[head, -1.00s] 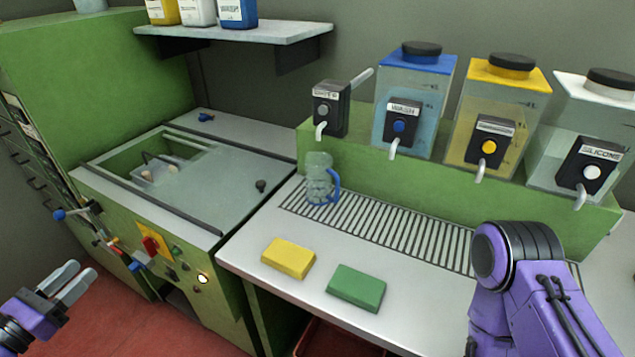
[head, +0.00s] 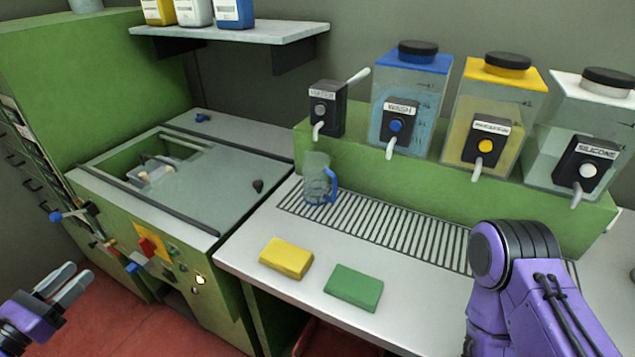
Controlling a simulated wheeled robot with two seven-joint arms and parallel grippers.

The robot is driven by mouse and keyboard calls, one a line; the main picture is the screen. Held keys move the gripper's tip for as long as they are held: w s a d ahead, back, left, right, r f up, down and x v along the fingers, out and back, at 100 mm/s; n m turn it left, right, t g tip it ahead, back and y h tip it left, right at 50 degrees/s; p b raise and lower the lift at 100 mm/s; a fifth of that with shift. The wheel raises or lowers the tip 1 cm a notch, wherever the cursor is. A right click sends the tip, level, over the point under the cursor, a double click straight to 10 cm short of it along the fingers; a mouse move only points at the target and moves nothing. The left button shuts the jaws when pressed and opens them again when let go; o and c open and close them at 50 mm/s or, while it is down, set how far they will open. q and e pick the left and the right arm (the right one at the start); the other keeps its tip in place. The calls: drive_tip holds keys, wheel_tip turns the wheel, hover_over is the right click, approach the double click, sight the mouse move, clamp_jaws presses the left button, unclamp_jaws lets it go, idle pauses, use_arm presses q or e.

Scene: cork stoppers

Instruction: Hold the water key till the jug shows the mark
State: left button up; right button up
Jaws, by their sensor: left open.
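The water tap (head: 327,108) is a black box with a WATER label at the left end of the green dispenser bench. Its key (head: 320,110) is a grey round button on the front, with nothing touching it. A clear jug (head: 316,172) with a blue handle stands upright on the slotted drip grate (head: 390,232), below the tap's pale spout (head: 317,131). I cannot make out its level or a mark. My left gripper (head: 77,281) is open and empty at the lower left, far from jug and tap. My right arm shows at the lower right; its gripper does not.
A yellow sponge (head: 286,258) and a green sponge (head: 353,287) lie on the counter before the grate. The wash (head: 412,110), yellow (head: 490,110) and silicone (head: 575,150) tanks stand right of the tap. A green machine (head: 180,190) stands left.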

clamp_jaws()
idle(1.7)
